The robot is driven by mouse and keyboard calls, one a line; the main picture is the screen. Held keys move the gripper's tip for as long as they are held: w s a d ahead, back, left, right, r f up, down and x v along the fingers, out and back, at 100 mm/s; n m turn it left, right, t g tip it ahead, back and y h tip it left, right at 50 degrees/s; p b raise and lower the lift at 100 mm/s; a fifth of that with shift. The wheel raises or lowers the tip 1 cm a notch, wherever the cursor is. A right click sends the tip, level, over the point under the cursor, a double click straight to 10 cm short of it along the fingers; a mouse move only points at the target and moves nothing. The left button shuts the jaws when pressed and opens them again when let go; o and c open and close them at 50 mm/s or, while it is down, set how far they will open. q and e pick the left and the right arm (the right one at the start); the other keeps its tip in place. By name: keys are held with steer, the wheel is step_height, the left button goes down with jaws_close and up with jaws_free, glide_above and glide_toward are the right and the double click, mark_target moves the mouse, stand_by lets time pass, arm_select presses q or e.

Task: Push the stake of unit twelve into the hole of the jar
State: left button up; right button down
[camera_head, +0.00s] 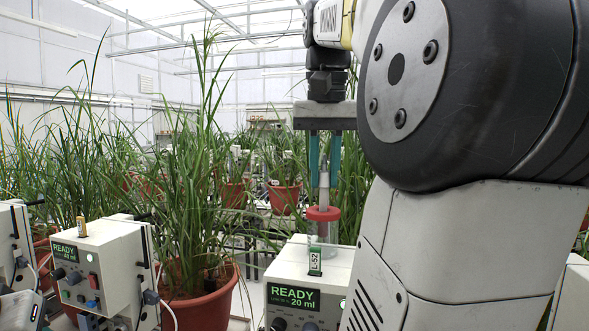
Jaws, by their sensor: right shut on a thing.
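My right gripper (325,158) points down from the top of the view, its two teal fingers shut on a slim pale grey stake (324,192). The stake is upright, and its lower part meets the red lid (323,213) of a clear jar (328,232). I cannot tell how deep it sits in the lid's hole. The jar stands on or just behind the top of a white unit (332,268) whose display reads READY 20 ml. A small tag (314,262) at the unit's top appears to read L-52. No number twelve is legible. My left gripper is out of view.
My own large arm link covers the right side. A second white unit (112,262) reading READY 40 ml stands at the left, with part of another at the left edge. A red pot (205,298) with tall grass stands between the units. More potted plants fill the background.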

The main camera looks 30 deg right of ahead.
mark_target(324, 187)
steer(key=shift+f, duration=1.7)
steer(key=c, duration=1.2)
jaws_free()
